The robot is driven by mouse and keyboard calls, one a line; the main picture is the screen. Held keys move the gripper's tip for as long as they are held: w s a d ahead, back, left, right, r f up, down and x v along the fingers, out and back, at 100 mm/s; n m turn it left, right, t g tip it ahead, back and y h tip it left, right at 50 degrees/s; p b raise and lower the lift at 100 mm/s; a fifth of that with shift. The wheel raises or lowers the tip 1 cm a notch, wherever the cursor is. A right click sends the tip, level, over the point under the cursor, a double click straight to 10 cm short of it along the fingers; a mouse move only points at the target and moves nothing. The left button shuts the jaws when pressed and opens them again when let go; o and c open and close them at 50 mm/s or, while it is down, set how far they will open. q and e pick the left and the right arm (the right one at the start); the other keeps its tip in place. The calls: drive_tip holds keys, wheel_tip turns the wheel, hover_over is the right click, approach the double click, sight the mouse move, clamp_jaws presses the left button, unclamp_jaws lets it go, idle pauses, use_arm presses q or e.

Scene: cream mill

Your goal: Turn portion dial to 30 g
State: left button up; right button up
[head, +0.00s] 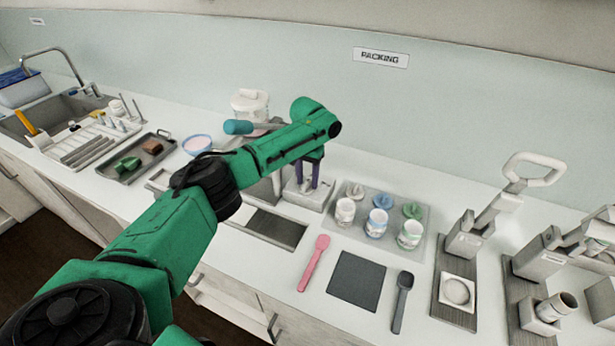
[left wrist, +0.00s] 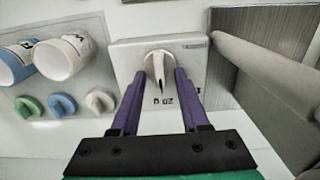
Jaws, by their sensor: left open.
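The portion dial (left wrist: 157,65) is a white pointed knob on a pale square box (left wrist: 125,57). In the head view the box (head: 300,199) stands on the counter below my left gripper (head: 308,182). In the left wrist view my left gripper (left wrist: 160,82) is open, its purple fingers on either side of the knob's lower part. I cannot tell whether they touch it. The knob's dark tip points towards the bottom of the picture, near small upside-down markings that are hard to read. My right gripper is not in view.
Right of the dial box, a grey tray (head: 351,224) holds several cups and coloured knobbed lids. A pink spatula (head: 314,262), a dark mat (head: 356,281) and a dark spatula (head: 402,300) lie in front. A grey metal block (left wrist: 240,25) stands close beside the box in the wrist view.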

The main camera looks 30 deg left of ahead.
use_arm(q)
clamp_jaws()
drive_tip(key=m, duration=0.1)
drive_tip(key=m+p, duration=0.1)
drive_tip(key=m, duration=0.1)
drive_tip(key=shift+d+r+m+p, duration=0.15)
drive_tip(key=shift+m+p, duration=0.15)
drive_tip(key=m+p, duration=0.1)
drive_tip(key=m, duration=0.4)
drive_tip(key=shift+d, duration=0.1)
drive_tip(key=shift+m, duration=0.3)
idle(0.4)
unclamp_jaws()
